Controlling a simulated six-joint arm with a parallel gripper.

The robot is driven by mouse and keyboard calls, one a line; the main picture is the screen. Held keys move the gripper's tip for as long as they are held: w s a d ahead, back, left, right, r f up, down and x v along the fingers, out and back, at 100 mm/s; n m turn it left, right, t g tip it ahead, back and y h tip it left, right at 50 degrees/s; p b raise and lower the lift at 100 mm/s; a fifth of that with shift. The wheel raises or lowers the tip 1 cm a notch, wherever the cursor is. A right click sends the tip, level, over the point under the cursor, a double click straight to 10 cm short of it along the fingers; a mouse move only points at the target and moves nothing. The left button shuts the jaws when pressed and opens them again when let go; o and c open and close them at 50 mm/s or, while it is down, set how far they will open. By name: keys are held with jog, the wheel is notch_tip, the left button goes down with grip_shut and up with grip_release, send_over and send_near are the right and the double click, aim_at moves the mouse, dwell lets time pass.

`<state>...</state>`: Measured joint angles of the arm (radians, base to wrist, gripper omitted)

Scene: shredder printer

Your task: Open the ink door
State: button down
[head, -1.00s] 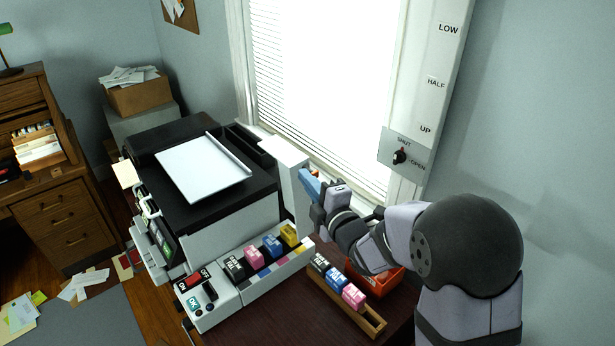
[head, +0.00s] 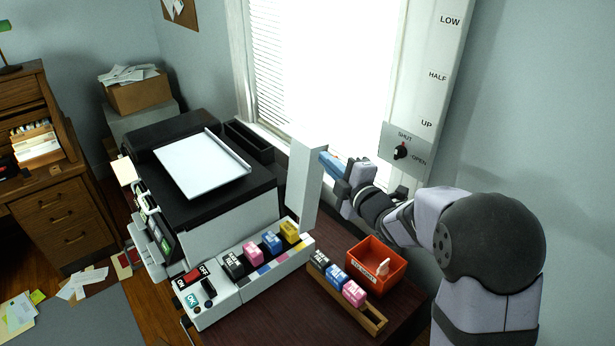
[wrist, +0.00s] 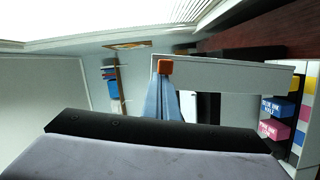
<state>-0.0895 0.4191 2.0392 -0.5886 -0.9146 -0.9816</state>
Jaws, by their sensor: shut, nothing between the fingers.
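The ink door (head: 304,186) is a tall white panel standing swung out at the right end of the printer (head: 231,225). Beside it, the ink slots hold black, pink, blue and yellow cartridges (head: 271,242) in plain view. My gripper (head: 324,158) is shut and empty, with its blue fingers at the door's upper right edge. In the wrist view, the fingers (wrist: 163,90) meet an orange tab (wrist: 165,67) at the end of the white door (wrist: 240,76). I cannot tell whether they touch it.
A wooden rack (head: 362,312) with spare cartridges and an orange-red bin (head: 395,270) stand on the dark table right of the printer. The window (head: 320,75) and a wall switch panel (head: 402,152) are behind my arm.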

jog(key=shift+s+a+r, duration=0.15)
jog(key=shift+s+a, duration=0.2)
jog(key=shift+a, duration=0.05)
jog(key=s+d+r+b, duration=0.1)
jog(key=s+b, duration=0.1)
jog(key=s, duration=0.3)
jog(key=s+d+r+b, duration=0.1)
jog(key=s+d+b, duration=0.1)
jog(key=s, duration=0.3)
jog(key=shift+s+d+b, duration=0.25)
jog(key=shift+b, duration=0.4)
